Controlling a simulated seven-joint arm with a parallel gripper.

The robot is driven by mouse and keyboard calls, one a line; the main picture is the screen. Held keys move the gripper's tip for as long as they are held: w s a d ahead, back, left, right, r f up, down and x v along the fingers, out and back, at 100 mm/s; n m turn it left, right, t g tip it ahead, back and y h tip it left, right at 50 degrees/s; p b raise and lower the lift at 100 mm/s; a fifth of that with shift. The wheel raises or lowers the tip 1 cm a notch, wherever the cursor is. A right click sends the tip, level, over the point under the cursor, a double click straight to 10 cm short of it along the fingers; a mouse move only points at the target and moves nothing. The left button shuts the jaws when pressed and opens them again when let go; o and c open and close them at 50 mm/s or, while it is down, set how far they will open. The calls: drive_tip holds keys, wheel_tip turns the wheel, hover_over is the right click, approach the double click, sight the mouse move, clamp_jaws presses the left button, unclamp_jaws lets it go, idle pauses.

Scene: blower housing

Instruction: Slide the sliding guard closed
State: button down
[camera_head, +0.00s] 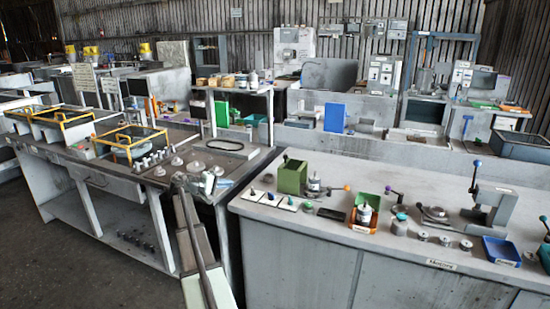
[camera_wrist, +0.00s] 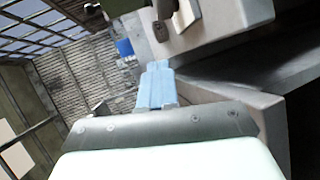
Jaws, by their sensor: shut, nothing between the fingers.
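My gripper (camera_head: 223,183) is above the front right corner of the left bench. In the wrist view its light blue fingers (camera_wrist: 156,70) are together, with nothing seen between them. No part is clearly marked as the sliding guard. Two yellow-framed units on the left bench could carry it: a nearer one (camera_head: 131,139) and a farther one (camera_head: 62,122). Both are to the left of my gripper and apart from it. I cannot tell how far any guard is open.
Round metal parts (camera_head: 197,167) and several small pegs stand on the left bench close to my gripper. The right bench (camera_head: 330,215) holds a green box (camera_head: 292,176), an orange tray (camera_head: 364,222) and a blue tray (camera_head: 501,250). A narrow gap separates the benches.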

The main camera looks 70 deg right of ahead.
sight(299, 169)
drive_tip(key=s+d+r+m+g, duration=0.2)
drive_tip(key=s+d+r, duration=0.4)
drive_tip(key=r, duration=0.4)
drive_tip(key=s+r+x, duration=0.1)
drive_tip(key=x, duration=1.2)
drive_tip(key=shift+s+h, duration=0.3)
drive_tip(key=shift+s, duration=0.05)
drive_tip(key=shift+f, duration=0.15)
drive_tip(key=s, duration=1)
drive_tip(key=shift+s, duration=0.4)
drive_tip(key=shift+s, duration=0.1)
